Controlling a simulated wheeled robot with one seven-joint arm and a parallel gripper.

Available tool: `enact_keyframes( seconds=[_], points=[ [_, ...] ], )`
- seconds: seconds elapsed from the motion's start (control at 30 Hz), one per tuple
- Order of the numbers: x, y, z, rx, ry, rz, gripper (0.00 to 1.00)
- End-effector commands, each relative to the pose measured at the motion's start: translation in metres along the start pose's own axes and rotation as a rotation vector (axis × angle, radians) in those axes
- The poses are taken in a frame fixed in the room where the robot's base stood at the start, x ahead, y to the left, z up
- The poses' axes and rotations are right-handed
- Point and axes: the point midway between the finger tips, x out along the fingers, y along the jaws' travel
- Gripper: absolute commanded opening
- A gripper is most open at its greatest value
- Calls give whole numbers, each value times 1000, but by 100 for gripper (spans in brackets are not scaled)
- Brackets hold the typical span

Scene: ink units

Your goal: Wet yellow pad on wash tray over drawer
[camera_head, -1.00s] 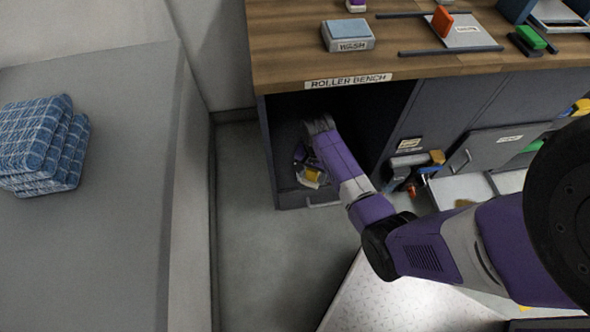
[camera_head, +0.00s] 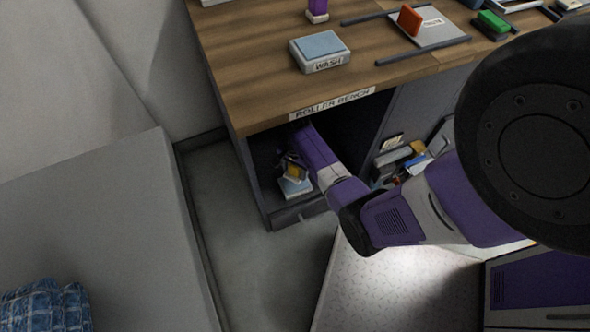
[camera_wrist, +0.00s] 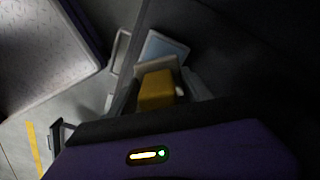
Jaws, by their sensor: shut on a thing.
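My gripper (camera_head: 291,171) reaches into the dark open bay under the bench, at its left end. It is shut on a yellow pad (camera_wrist: 157,89), which also shows small in the head view (camera_head: 294,174). A pale tray with a blue top (camera_head: 296,187) lies low in the bay, just below the pad in the picture; it shows beyond the pad in the wrist view (camera_wrist: 165,47). I cannot tell whether pad and tray touch. A drawer front (camera_head: 300,211) lies under the bay. Another blue-topped tray, labelled WASH (camera_head: 321,52), stands on the bench top.
The wooden bench top (camera_head: 250,85) overhangs the bay. A purple-handled stamp (camera_head: 317,11), an orange block (camera_head: 410,19) and a green block (camera_head: 493,21) stand on it. An open compartment with several items (camera_head: 400,160) is right of the bay. Grey floor (camera_head: 215,190) is clear at left.

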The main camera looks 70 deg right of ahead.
Motion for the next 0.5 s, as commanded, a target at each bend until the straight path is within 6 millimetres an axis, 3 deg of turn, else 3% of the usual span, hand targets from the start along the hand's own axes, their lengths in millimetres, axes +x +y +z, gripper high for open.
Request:
enact_keyframes(
  seconds=[0.5],
  points=[
    [50,0,0,-1,0,-1,25]
  ],
)
